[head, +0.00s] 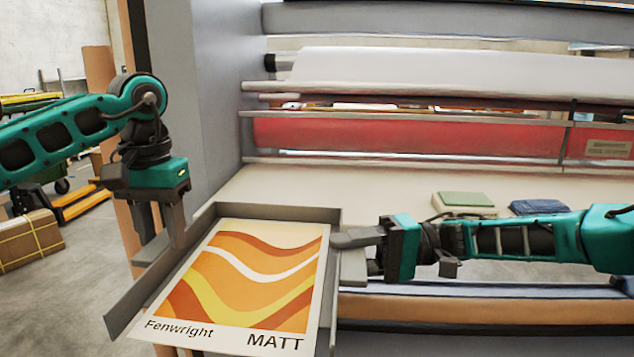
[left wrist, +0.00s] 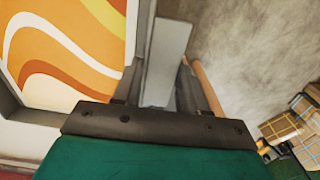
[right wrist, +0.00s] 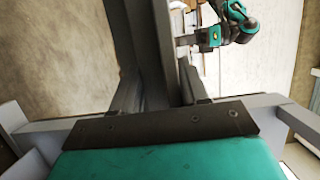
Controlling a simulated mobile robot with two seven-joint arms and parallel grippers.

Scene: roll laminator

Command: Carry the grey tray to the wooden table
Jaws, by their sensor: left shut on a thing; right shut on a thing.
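The grey tray (head: 280,212) is in the lower middle of the head view, at the front left of the laminator bed. A printed sheet (head: 255,275) with orange waves and the words "Fenwright MATT" lies in it. My left gripper (head: 160,250) is shut on the tray's left wall, which shows between its fingers in the left wrist view (left wrist: 170,50). My right gripper (head: 352,252) is shut on the right wall. The tray's underside is hidden, so I cannot tell whether it touches the bed. I cannot make out the wooden table.
The laminator's beige bed (head: 320,187) and red roller (head: 400,138) are behind the tray. A green-topped block (head: 465,203) and a blue item (head: 540,207) lie on the bed. A grey upright (head: 205,100) stands behind the left arm. A carton (head: 28,240) is on the floor at left.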

